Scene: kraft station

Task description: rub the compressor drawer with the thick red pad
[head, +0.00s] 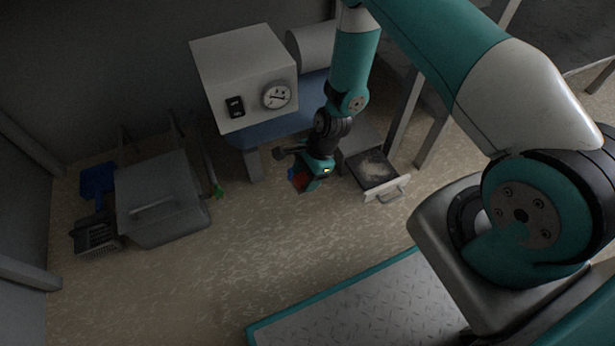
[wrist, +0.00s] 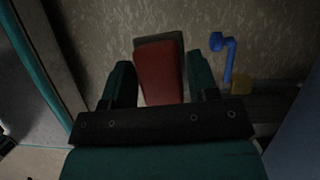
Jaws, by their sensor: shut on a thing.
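The thick red pad (wrist: 158,76) sits between the two fingers of my gripper (wrist: 161,85) in the wrist view, with a dark grey layer along its far edge. In the head view, my gripper (head: 306,182) holds the red pad (head: 299,181) above the floor, left of the open drawer and apart from it. The compressor drawer (head: 379,184) is pulled out, with a pale front and a handle. A pale dusty patch lies on its dark inside. The drawer is not clearly visible in the wrist view.
The compressor (head: 240,75) has a gauge and a black switch on its pale housing. A grey lidded bin (head: 158,200) stands at left, beside a blue dustpan (head: 98,182) and a dark slotted thing (head: 95,235). A blue bent part (wrist: 230,55) shows in the wrist view.

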